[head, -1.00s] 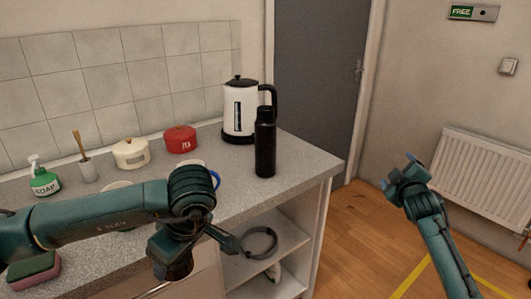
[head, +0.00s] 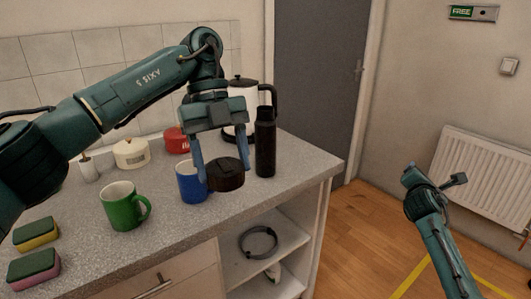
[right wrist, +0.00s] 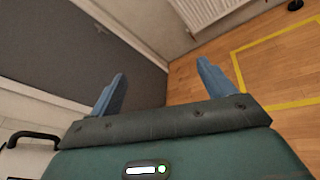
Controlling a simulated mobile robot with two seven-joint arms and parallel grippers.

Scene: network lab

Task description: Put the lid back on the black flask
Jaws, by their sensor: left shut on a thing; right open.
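The black flask (head: 265,148) stands upright on the worktop, near its right end and in front of the kettle. My left gripper (head: 222,170) points down and is shut on a dark round lid (head: 226,177). The lid is held above the worktop, to the left of the flask in the head view and apart from it. The flask's top shows beside my left gripper. My right gripper (head: 434,176) is open and empty, off to the right over the floor. Its two blue fingers stand apart in the right wrist view (right wrist: 160,80).
A blue mug (head: 188,184) stands just left of the lid, partly behind a finger. A green mug (head: 120,207), two sponges (head: 36,232), a cream pot (head: 131,153) and a red pot (head: 176,141) are further left. The kettle (head: 240,90) is partly hidden. Worktop right of the flask is clear.

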